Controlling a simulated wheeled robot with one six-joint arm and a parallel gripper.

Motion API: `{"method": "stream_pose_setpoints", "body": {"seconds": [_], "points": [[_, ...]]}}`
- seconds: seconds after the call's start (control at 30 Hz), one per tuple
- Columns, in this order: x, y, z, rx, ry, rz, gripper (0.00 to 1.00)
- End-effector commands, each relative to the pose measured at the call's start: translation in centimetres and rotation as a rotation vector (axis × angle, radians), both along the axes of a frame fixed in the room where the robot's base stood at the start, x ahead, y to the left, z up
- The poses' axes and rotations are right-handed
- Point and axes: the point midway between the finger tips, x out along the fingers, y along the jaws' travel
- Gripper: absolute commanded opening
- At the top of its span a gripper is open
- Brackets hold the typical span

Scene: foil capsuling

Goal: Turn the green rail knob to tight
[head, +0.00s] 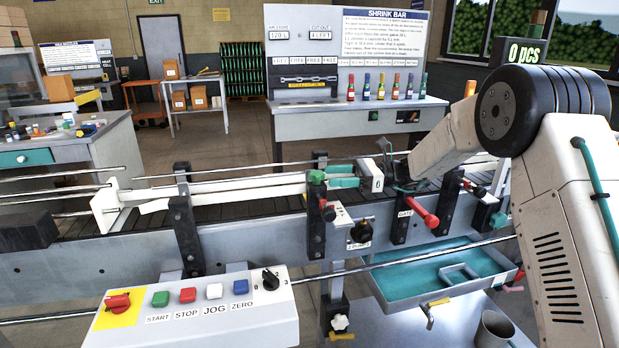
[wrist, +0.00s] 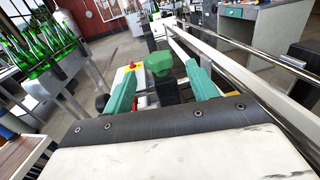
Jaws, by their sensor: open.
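The green rail knob (head: 316,177) sits on top of a black post at the conveyor rail in the head view. In the wrist view the knob (wrist: 159,63) is a faceted green head ahead of my gripper, centred between its fingers. My gripper (head: 332,176) has two teal fingers pointing left at the knob in the head view. In the wrist view my gripper (wrist: 160,72) is open, with one finger on each side of the knob and gaps visible. Whether the fingertips reach fully around the knob is hard to tell. I cannot read the knob's setting.
A red knob (head: 328,211) and a black knob (head: 361,229) lie below the green knob. A red gate handle (head: 425,215) is to the right. Rails run along the conveyor (head: 250,232). A button panel (head: 195,312) stands in front. Green bottles (wrist: 45,50) show at left in the wrist view.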

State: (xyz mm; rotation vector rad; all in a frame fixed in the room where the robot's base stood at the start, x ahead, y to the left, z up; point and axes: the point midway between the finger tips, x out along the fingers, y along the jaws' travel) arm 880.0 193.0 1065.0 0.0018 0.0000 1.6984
Motion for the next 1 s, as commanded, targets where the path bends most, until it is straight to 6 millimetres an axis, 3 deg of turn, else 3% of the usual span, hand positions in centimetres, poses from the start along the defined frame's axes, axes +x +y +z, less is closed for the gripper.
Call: {"method": "stream_pose_setpoints", "body": {"seconds": [0.4,0.57,0.83,1.0], "points": [[-0.8,6.1,0.0,0.000,0.000,0.002,0.58],[-1.0,7.2,0.0,-0.001,0.000,0.001,0.58],[-1.0,7.3,0.0,-0.001,-0.001,0.000,0.58],[-1.0,7.3,0.0,-0.001,-0.001,0.000,0.13]]}}
